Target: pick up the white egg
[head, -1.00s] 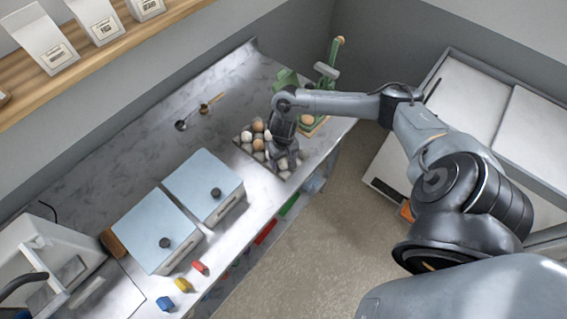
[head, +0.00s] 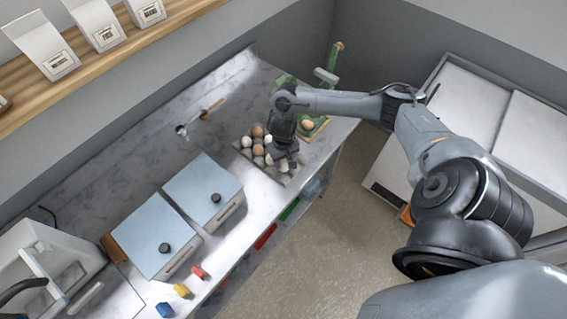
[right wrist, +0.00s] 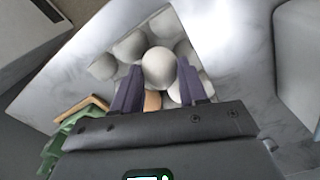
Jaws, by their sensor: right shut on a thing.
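A white egg (right wrist: 159,66) sits between the two dark fingers of my right gripper (right wrist: 158,80) in the right wrist view. The gripper is shut on it. Other pale eggs and a brown one (right wrist: 152,101) lie close around it. In the head view my right gripper (head: 284,160) is low over the front part of the egg tray (head: 240,146), and hides the held egg. White and brown eggs (head: 258,131) show in the tray to the left of the gripper. My left gripper is in neither view.
Two blue-lidded boxes (head: 203,187) stand on the counter to the left. Small coloured blocks (head: 182,291) lie near the front edge.

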